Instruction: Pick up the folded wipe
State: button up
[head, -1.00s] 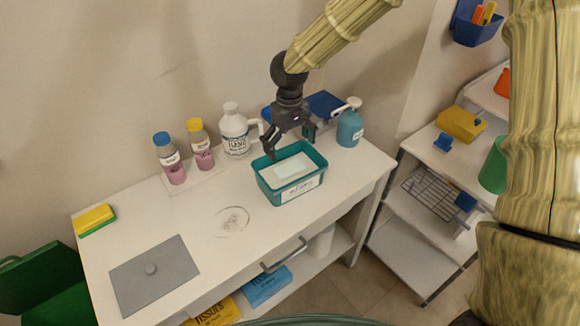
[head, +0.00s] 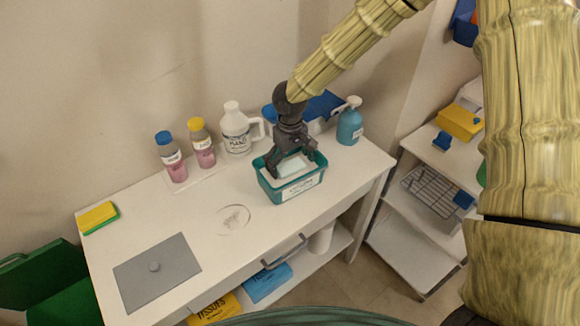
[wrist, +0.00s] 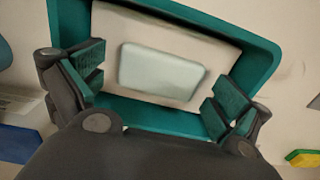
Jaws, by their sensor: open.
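The folded wipe (head: 292,167) is a small pale green-white rectangle. It lies on top of a white stack (wrist: 205,40) inside a teal tub (head: 292,196) with a label on its front. The wipe also shows in the wrist view (wrist: 160,73), near the middle. My gripper (head: 294,164) is over the tub, pointing down, with its fingers at the tub's opening. In the wrist view my gripper (wrist: 160,95) is open, with one finger on each side of the wipe and nothing between them touching it visibly.
A white jug (head: 236,131) and two pink bottles (head: 204,150) stand left of the tub. A teal pump bottle (head: 349,125) stands to the right and a blue box (head: 325,105) behind. A grey plate (head: 157,270) lies at the front left of the white table (head: 220,215).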

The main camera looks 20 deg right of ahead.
aim_at(290, 165)
jog(key=shift+c, duration=0.2)
jog(key=c, duration=0.7)
jog(key=shift+r, duration=0.1)
jog(key=shift+r+b, duration=0.35)
jog(key=shift+r, duration=0.45)
jog(key=shift+r+b, duration=0.35)
jog(key=shift+r, duration=0.6)
jog(key=s+a+b, duration=0.1)
jog(key=s+a, duration=0.3)
jog(key=s, duration=0.3)
jog(key=s+a+r+b, duration=0.1)
jog(key=s+a+b, duration=0.1)
jog(key=s+a, duration=0.2)
jog(key=s, duration=0.2)
jog(key=shift+s+a+r, duration=0.15)
jog(key=shift+s+r, duration=0.05)
jog(key=shift+s, duration=0.15)
